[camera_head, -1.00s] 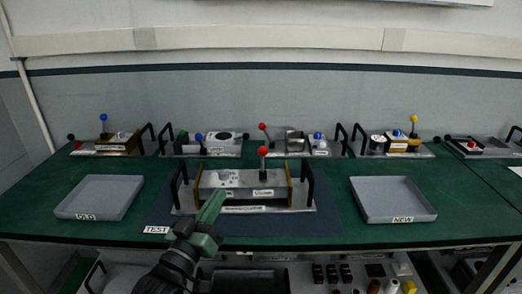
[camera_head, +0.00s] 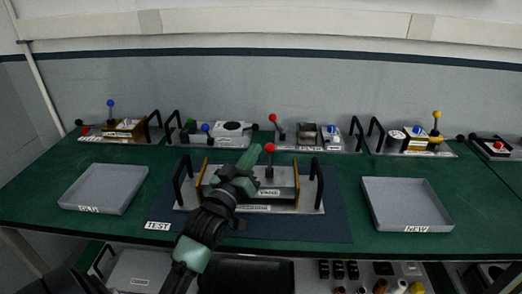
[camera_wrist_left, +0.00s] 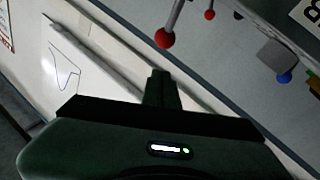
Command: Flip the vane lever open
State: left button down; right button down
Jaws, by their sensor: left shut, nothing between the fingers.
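The vane device is a grey metal box (camera_head: 283,188) labelled VANE, with yellowish side plates and two black handles, on the dark mat at the middle of the bench. Its vane lever (camera_head: 270,148) is a short upright rod with a red ball on top. My left gripper (camera_head: 252,156) is shut and empty, just left of the red ball, above the box and covering its left part. In the left wrist view the shut fingers (camera_wrist_left: 161,88) point towards a red ball (camera_wrist_left: 165,38) on a metal rod, with a small visible gap between. My right gripper is out of view.
Several other devices with coloured knobs line the back, including one with a red-ball lever (camera_head: 273,118). The box's black handles (camera_head: 318,183) stand up on either side.

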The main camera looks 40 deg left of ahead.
aim_at(267, 145)
pick_arm(q)
jog(key=shift+w+d+f, duration=0.15)
jog(key=shift+w+f, duration=0.5)
jog(key=shift+w, duration=0.35)
jog(key=shift+w+f, duration=0.35)
jog(key=shift+w, duration=0.15)
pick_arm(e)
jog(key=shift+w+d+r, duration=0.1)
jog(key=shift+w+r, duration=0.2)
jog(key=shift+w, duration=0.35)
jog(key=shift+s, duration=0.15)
pick_arm(q)
jog(key=shift+p, duration=0.3)
jog(key=p, duration=0.2)
jog(key=w+g+p, duration=0.1)
jog(key=p, duration=0.1)
jog(key=shift+w+r+n, duration=0.1)
jog(key=shift+r+n, duration=0.15)
jog(key=shift+n, duration=0.05)
jog(key=shift+w+f+p, duration=0.1)
jog(key=shift+p, duration=0.4)
jog(key=shift+a+f+g, duration=0.2)
jog(key=shift+f+g, duration=0.1)
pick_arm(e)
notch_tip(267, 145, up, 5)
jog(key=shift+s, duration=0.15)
